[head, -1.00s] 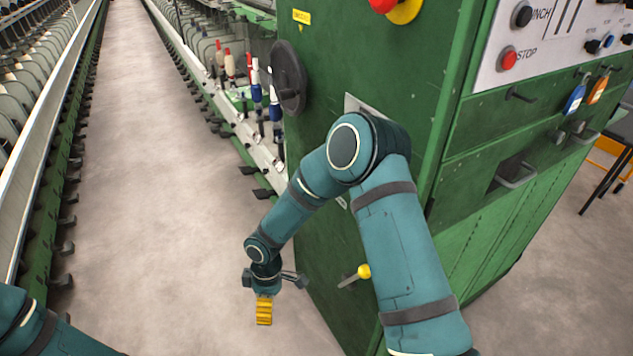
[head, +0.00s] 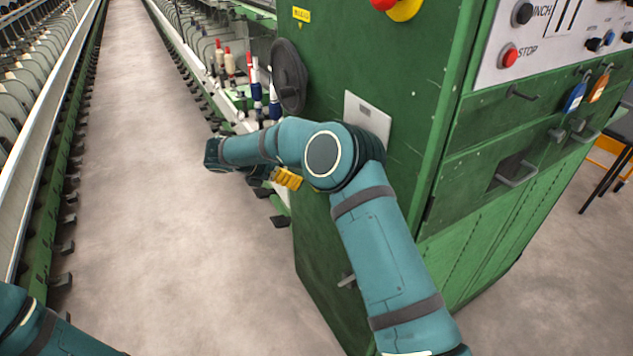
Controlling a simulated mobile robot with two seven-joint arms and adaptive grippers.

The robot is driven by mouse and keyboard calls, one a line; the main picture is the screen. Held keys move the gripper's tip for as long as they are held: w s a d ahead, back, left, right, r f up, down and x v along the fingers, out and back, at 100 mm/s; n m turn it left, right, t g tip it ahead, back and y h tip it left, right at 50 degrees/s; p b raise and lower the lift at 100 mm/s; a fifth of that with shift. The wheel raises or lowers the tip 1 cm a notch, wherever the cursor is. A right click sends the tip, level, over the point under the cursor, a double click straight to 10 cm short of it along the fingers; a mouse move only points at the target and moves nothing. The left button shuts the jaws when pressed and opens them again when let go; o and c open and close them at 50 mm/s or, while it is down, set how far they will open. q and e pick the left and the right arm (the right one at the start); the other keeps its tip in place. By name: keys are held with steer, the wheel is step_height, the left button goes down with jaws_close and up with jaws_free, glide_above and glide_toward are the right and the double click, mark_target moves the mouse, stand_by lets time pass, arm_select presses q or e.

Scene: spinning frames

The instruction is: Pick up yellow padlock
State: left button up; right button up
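I cannot clearly make out a yellow padlock. An orange padlock-like tag (head: 598,88) hangs on the green cabinet's front at the upper right, beside a blue one (head: 575,97). My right gripper (head: 287,178) is left of the cabinet's side, at the end of my bent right arm. A ribbed yellow piece shows at its end, apparently a finger. My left gripper is out of view.
The green cabinet (head: 470,220) stands close to my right arm. A grey lever (head: 345,282) sticks out from its side, and a black handwheel (head: 288,75) sits farther up. Spinning machines line both sides. The floor aisle (head: 150,200) is clear.

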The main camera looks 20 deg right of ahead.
steer(key=b+x, duration=0.1)
steer(key=x, duration=0.9)
steer(key=c, duration=1.3)
